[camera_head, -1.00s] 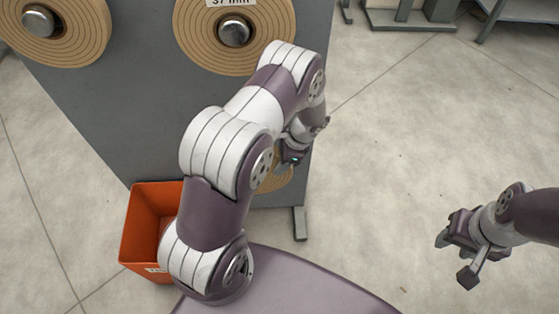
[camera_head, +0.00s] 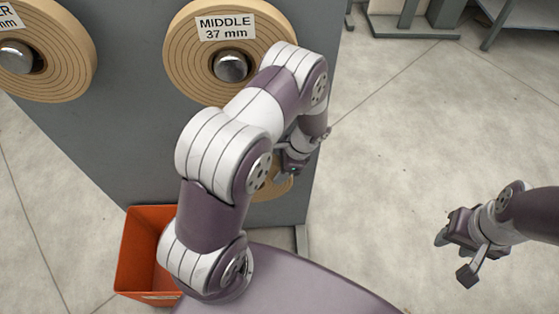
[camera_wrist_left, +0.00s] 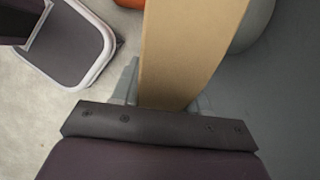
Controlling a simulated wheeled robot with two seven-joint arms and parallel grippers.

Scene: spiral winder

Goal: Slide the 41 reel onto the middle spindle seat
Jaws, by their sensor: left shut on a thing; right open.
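My left gripper (camera_head: 288,172) is shut on a tan reel (camera_head: 273,186), low near the grey panel's right edge. The gripper and forearm hide much of this reel, and no number on it shows. In the left wrist view its tan band (camera_wrist_left: 187,50) runs between the fingers. The middle spindle (camera_head: 231,66) is a rounded metal end in the middle of a ringed tan disc (camera_head: 190,72) marked "MIDDLE 37 mm" (camera_head: 225,28). The held reel is below and right of it, apart from it in the picture. My right gripper (camera_head: 462,254) is open and empty at the right.
Another tan disc (camera_head: 72,55) with a metal spindle end (camera_head: 16,58) is at the upper left of the grey panel (camera_head: 115,125). An orange bin (camera_head: 137,258) stands below the panel.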

